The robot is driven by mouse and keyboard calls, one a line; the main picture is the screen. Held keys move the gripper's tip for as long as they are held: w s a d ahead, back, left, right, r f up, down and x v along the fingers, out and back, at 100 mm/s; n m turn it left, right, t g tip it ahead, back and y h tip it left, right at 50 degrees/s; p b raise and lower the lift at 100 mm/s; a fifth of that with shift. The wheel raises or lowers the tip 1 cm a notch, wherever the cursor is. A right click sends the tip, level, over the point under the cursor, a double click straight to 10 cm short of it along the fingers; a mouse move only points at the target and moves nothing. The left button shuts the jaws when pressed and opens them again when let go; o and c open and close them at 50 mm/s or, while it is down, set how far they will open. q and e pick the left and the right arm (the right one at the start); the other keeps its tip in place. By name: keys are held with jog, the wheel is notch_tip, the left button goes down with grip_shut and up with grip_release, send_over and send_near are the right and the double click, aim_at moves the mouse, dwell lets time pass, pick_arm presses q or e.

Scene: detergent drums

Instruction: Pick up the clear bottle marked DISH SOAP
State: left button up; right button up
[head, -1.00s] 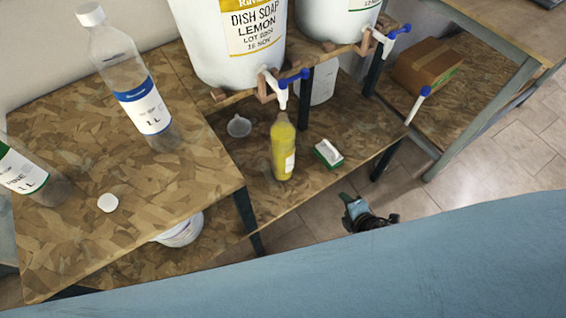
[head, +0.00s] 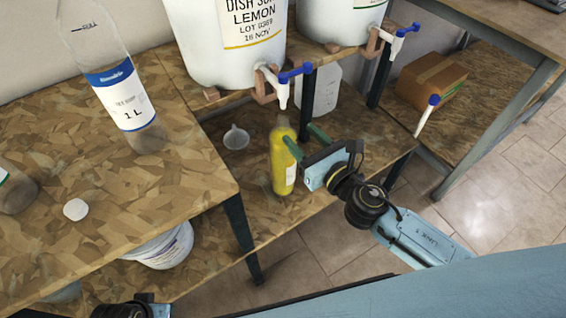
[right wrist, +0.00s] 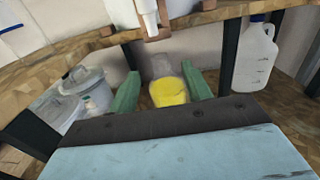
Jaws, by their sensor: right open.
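A clear bottle (head: 283,165) with yellow liquid and a white label stands upright on the lower shelf, below a drum's tap. Its label is too small to read; it also shows in the right wrist view (right wrist: 168,92). My right gripper (head: 304,141) is open beside it, with one green finger overlapping the bottle's right side in the head view. In the right wrist view the bottle appears between the two fingers, a little ahead. Another clear bottle (head: 112,75), with a blue-and-white 1 L label, stands on the left table. Part of my left arm (head: 132,306) shows at the bottom edge; its jaws are unclear.
A drum marked DISH SOAP LEMON (head: 215,50) and a second drum (head: 335,22) stand above, with taps (head: 281,82) overhanging the lower shelf. A funnel (head: 236,138), a white jug (head: 320,90) and dark shelf legs (head: 240,235) are close by. A cardboard box (head: 432,80) sits right.

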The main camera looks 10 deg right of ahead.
aim_at(286, 123)
jog(key=x, duration=0.3)
jog(key=shift+w+a+f, duration=0.1)
jog(key=x, duration=0.1)
jog(key=b+x, duration=0.1)
jog(key=x, duration=0.3)
jog(key=shift+f, duration=0.4)
pick_arm(q)
jog(key=r, duration=0.1)
jog(key=d+r, duration=0.1)
jog(key=r, duration=0.1)
jog(key=shift+w+d, duration=0.15)
pick_arm(e)
grip_shut()
dwell(0.4)
jog(key=shift+r, duration=0.15)
